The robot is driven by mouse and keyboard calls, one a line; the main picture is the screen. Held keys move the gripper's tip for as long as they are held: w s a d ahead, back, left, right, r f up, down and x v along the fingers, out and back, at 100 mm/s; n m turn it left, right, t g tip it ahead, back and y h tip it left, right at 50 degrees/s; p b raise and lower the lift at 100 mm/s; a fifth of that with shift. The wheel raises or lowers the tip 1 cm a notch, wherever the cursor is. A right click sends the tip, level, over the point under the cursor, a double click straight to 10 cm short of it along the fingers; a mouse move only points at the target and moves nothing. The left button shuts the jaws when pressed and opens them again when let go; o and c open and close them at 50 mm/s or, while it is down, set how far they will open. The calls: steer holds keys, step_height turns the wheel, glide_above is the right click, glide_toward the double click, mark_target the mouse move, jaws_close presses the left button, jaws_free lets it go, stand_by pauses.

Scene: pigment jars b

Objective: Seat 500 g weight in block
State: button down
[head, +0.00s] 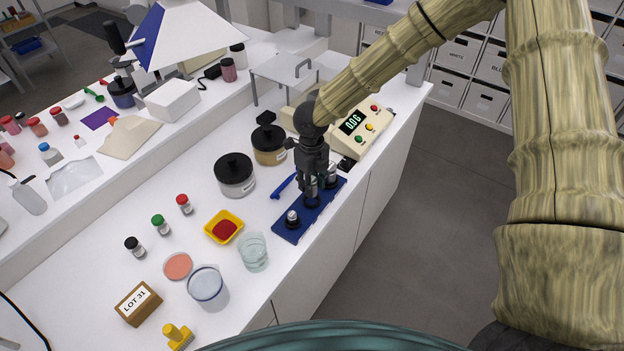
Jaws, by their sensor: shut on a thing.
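The blue weight block (292,234) lies near the front edge of the white bench, below the balance. A small metal weight (292,216) stands in its near end, and another metal weight (332,177) stands at its far end. My gripper (311,187) points down over the middle of the block, shut on a metal weight (311,199). This weight is upright at the middle position, partly hidden by the fingers. I cannot tell whether it is fully down in its hole. No mass marking is readable.
A balance (362,127) reading 0.06 stands behind the block. A blue-handled tool (283,187) lies beside the block. Black-lidded jars (235,176), a yellow tray (223,227) with red powder and a glass beaker (254,252) stand left. The bench edge is close on the right.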

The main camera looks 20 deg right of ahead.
steer(key=shift+f, duration=0.4)
steer(key=shift+s+f, duration=0.1)
steer(key=shift+s, duration=0.1)
steer(key=shift+w+f, duration=0.1)
steer(key=shift+w, duration=0.05)
steer(key=shift+p, duration=0.55)
stand_by(1.5)
steer(key=shift+f+b, duration=0.6)
steer(key=shift+f, duration=0.6)
stand_by(0.6)
steer(key=c, duration=1)
jaws_free()
steer(key=shift+r, duration=0.1)
